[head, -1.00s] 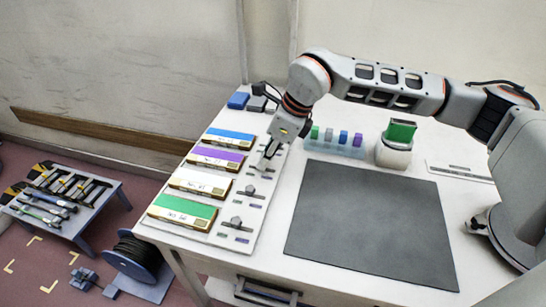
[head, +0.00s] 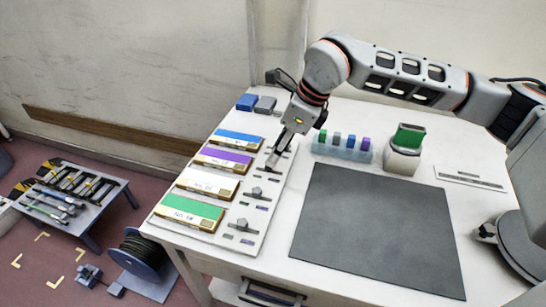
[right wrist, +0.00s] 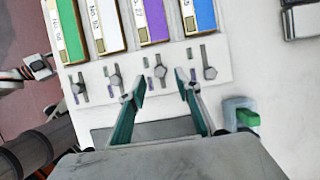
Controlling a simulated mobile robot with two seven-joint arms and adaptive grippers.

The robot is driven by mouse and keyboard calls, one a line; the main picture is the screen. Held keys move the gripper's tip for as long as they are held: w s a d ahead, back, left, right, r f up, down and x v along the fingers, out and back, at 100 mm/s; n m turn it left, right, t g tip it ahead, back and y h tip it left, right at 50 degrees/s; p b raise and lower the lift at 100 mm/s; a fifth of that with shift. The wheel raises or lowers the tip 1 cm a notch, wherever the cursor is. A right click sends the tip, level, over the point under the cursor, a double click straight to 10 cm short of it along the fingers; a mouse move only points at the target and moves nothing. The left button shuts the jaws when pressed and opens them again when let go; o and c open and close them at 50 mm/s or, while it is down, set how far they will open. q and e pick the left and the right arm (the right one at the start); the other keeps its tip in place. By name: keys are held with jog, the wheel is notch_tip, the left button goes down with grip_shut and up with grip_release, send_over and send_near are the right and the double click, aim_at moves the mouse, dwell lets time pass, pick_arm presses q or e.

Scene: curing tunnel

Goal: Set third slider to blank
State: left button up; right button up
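A white slider board (head: 262,222) lies along the left side of the table. It has blue (head: 238,138), purple (head: 222,159), white (head: 207,183) and green (head: 190,210) label blocks, each with a slider beside it. The purple-row slider knob (right wrist: 160,71) shows in the right wrist view, between the blue-row knob (right wrist: 209,73) and the white-row knob (right wrist: 116,80). The green-row knob (right wrist: 78,88) is at left. My right gripper (right wrist: 158,88) is open and empty, its fingertips either side of the purple-row slider's line; contact cannot be told.
Right of the board are a dark mat (head: 375,230), a rack of small coloured blocks (head: 342,150) and a white device with a green top (head: 404,155). Two small boxes (head: 255,103) stand at the back. A tool bench (head: 75,195) and cable reel (head: 140,255) stand on the floor.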

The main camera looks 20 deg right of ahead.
jog(key=v, duration=0.8)
jog(key=shift+s+r, duration=0.1)
jog(key=shift+r, duration=0.05)
